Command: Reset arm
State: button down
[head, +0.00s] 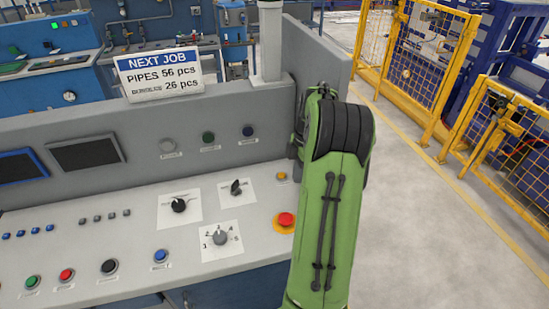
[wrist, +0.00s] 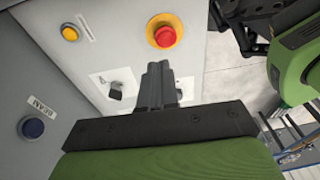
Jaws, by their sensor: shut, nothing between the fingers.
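My green arm (head: 333,200) rises at the right of the head view, in front of the right end of the grey control panel (head: 110,240). My gripper is hidden behind the arm there. In the wrist view my gripper (wrist: 158,68) shows its dark fingers shut together with nothing between them. They point toward the sloped panel face, near a black rotary knob (wrist: 116,91). A red emergency button (wrist: 165,32) on a yellow base lies beyond the fingertips. I cannot tell whether the fingers touch the panel.
A yellow button (wrist: 70,33) and a blue button (wrist: 33,127) lie left of the fingers. A sign reading NEXT JOB (head: 160,74) stands on the panel's upper ledge. Yellow mesh fencing (head: 415,70) stands at right. Grey floor (head: 430,230) is clear there.

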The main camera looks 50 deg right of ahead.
jog(key=w+a+r+m+t+h, duration=0.1)
jog(key=a+r+m, duration=0.1)
jog(key=a+r, duration=0.5)
jog(key=w+a+r+m+h, duration=0.15)
jog(key=a+r, duration=0.25)
jog(key=a, duration=0.6)
jog(key=s+a+r+m+t, duration=0.1)
jog(key=s+a+m+t, duration=0.3)
jog(key=s+a+m, duration=0.4)
jog(key=s+a, duration=0.6)
jog(key=a, duration=0.2)
jog(key=shift+s+y, duration=0.15)
jog(key=shift+y, duration=0.2)
jog(key=shift+s, duration=0.1)
